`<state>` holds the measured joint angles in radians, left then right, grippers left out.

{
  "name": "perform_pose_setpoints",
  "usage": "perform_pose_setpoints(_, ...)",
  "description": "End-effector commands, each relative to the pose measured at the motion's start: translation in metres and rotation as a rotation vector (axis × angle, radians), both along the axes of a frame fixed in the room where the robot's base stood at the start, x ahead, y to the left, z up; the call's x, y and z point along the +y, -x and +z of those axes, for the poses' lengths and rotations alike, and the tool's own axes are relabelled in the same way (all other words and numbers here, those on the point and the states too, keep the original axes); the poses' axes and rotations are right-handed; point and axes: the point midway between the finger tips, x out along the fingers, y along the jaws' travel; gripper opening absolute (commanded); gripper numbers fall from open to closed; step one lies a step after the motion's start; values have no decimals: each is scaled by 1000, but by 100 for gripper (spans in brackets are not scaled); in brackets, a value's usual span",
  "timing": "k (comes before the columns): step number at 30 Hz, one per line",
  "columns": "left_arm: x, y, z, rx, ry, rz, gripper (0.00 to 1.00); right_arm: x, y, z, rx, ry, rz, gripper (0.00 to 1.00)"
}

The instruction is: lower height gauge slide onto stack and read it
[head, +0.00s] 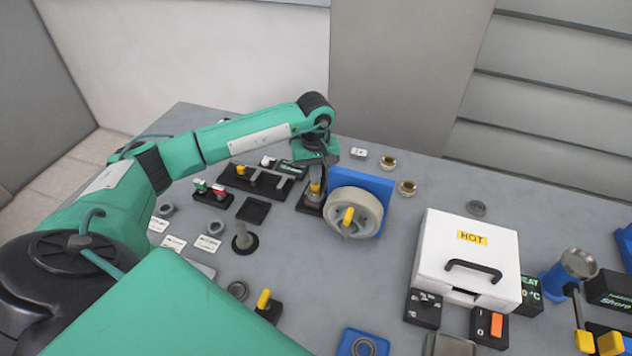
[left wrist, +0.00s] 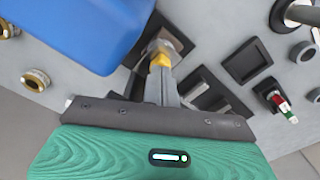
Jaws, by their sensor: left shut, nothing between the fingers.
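The height gauge (head: 311,203) stands on a dark base left of the blue block with the grey wheel. Its yellow knob (head: 316,187) is just below my left gripper (head: 318,168), which points down over it. In the left wrist view the yellow knob (left wrist: 160,60) is at the tips of the shut fingers (left wrist: 161,78). The fingers hold nothing; I cannot tell whether they touch the knob. A grey metal part (left wrist: 166,40) shows beyond the knob, partly hidden; I cannot make out the stack or a reading. My right gripper is not in view.
The blue block (head: 376,184) with the grey wheel (head: 352,222) stands close right of the gauge. A black fixture (head: 262,183) and a square black tray (head: 253,210) lie left. A white box marked HOT (head: 466,258) is further right. Bare table lies between wheel and box.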

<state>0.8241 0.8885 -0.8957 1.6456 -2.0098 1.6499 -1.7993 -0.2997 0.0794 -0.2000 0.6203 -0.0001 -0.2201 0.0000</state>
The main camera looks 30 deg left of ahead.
Motion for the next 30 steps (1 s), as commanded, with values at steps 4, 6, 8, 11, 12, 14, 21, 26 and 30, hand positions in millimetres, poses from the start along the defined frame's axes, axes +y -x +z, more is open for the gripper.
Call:
perform_pose_setpoints(4, 0, 0, 5, -1, -1, 0, 0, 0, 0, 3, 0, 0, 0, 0)
perform_pose_setpoints(6, 0, 0, 11, -1, 0, 0, 0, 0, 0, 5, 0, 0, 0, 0)
perform_pose_setpoints(8, 0, 0, 16, -1, 1, 0, 0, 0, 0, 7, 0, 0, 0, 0)
perform_pose_setpoints(11, 0, 0, 24, -1, 1, 0, 0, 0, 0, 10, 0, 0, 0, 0)
perform_pose_setpoints(12, 0, 0, 28, -1, 0, 0, 0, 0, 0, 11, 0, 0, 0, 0)
perform_pose_setpoints(14, 0, 0, 33, -1, 0, 0, 0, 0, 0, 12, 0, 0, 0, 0)
perform_pose_setpoints(21, 0, 0, 52, -1, 0, 1, 0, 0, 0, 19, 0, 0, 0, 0)
perform_pose_setpoints(26, 0, 0, 64, -1, 0, 0, 0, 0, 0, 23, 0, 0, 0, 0)
perform_pose_setpoints(30, 0, 0, 76, -1, -1, 0, 0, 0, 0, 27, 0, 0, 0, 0)
